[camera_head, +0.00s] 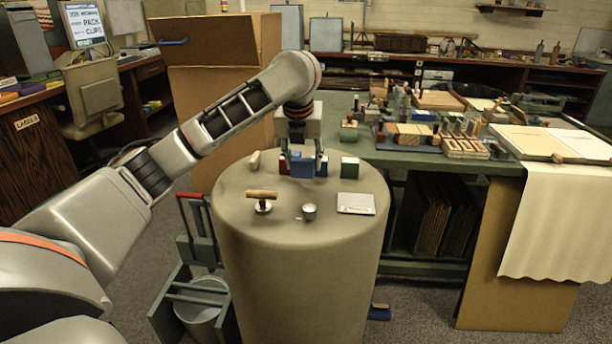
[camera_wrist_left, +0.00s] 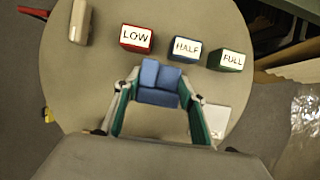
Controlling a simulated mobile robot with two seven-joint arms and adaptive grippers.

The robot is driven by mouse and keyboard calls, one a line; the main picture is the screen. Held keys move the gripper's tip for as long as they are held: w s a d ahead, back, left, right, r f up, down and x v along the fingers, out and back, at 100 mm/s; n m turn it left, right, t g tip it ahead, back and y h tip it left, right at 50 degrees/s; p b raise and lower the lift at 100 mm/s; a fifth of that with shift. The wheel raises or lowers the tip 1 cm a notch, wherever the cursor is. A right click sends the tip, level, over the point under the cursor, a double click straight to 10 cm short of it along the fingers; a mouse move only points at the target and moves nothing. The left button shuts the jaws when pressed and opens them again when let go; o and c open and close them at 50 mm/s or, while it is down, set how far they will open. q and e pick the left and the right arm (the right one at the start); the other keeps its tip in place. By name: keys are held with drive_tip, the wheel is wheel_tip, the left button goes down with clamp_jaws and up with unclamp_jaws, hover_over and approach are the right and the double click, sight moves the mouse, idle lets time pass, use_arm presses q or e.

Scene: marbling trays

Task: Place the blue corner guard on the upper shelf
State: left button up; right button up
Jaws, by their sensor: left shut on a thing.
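The blue corner guard (camera_wrist_left: 158,84) is between the fingers of my left gripper (camera_wrist_left: 162,104) in the left wrist view, above the round drum top. In the head view my left gripper (camera_head: 303,158) is over the back of the drum, shut on the blue corner guard (camera_head: 301,168). From these views I cannot tell whether the guard touches the drum top. A small wall shelf (camera_head: 515,9) is at the top right of the head view; I cannot tell if it is the upper shelf. My right gripper is not in view.
The drum top (camera_head: 330,212) also holds LOW (camera_wrist_left: 136,38), HALF (camera_wrist_left: 185,49) and FULL (camera_wrist_left: 226,60) blocks, a wooden-handled tool (camera_head: 262,196), a small cup (camera_head: 309,211) and a pale plate (camera_head: 356,204). A cluttered green table (camera_head: 400,160) stands behind right. A large cardboard box (camera_head: 220,75) stands behind.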

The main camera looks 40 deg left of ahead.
sight(303, 186)
use_arm(q)
wheel_tip(303, 186, down, 4)
drive_tip(key=shift+w+f+b, duration=0.1)
drive_tip(key=shift+f+b, duration=0.1)
drive_tip(key=shift+b, duration=0.55)
drive_tip(key=shift+c, duration=0.3)
drive_tip(key=shift+r, duration=0.35)
drive_tip(key=shift+c, duration=0.2)
drive_tip(key=o, duration=1.1)
drive_tip(key=shift+f, duration=0.15)
